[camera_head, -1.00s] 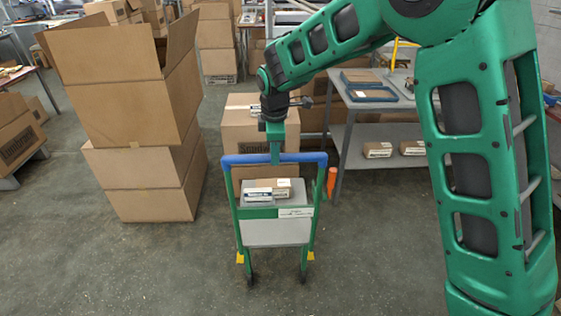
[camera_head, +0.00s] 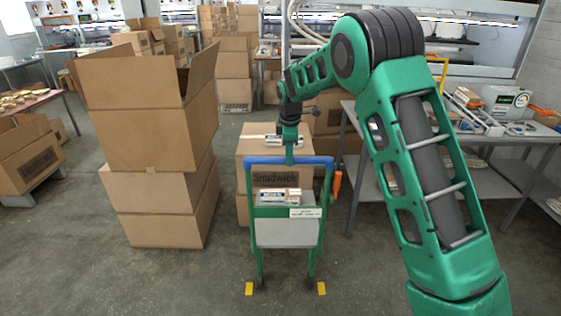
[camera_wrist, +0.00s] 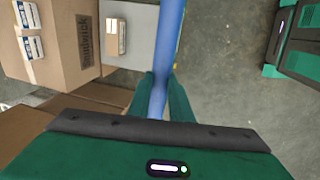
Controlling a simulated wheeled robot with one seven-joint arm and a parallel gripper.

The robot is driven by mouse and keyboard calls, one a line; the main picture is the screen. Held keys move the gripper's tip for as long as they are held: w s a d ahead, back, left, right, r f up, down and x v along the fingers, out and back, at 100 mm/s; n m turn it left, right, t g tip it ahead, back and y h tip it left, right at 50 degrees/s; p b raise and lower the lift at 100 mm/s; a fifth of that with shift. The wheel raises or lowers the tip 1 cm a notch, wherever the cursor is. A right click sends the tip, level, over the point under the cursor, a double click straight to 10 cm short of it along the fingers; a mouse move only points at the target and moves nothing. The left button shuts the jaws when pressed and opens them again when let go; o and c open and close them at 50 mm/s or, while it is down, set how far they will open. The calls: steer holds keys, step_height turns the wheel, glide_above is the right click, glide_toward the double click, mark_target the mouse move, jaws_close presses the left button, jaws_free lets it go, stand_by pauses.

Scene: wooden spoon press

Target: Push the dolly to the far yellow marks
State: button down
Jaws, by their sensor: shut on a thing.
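The dolly has a green frame, a grey deck (camera_head: 284,234) and a blue handle bar (camera_head: 262,161). It stands upright in the middle of the head view. My gripper (camera_head: 289,158) is above the handle's middle and shut on the bar, which also runs between its fingers in the wrist view (camera_wrist: 158,92). A small labelled box (camera_head: 276,196) lies on the dolly. Two yellow marks, left (camera_head: 249,288) and right (camera_head: 321,288), lie on the floor just outside the dolly's near wheels, about level with them. I see no other yellow floor marks.
A large carton (camera_head: 262,152) with small boxes on top stands just beyond the dolly; whether they touch is unclear. Tall stacked cartons (camera_head: 160,215) stand close on the left. A grey workbench (camera_head: 352,215) and an orange object (camera_head: 336,185) are on the right. The near floor is open.

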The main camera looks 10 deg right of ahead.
steer(key=shift+w+a+r, duration=0.2)
steer(key=shift+w, duration=0.1)
steer(key=c, duration=1.6)
jaws_free()
steer(key=shift+w+f, duration=0.1)
steer(key=shift+d, duration=0.15)
steer(key=r, duration=0.3)
steer(key=s+r, duration=0.1)
steer(key=r, duration=0.3)
steer(key=s+r, duration=0.1)
steer(key=r, duration=0.2)
steer(key=shift+a+r, duration=0.2)
steer(key=shift+r, duration=0.05)
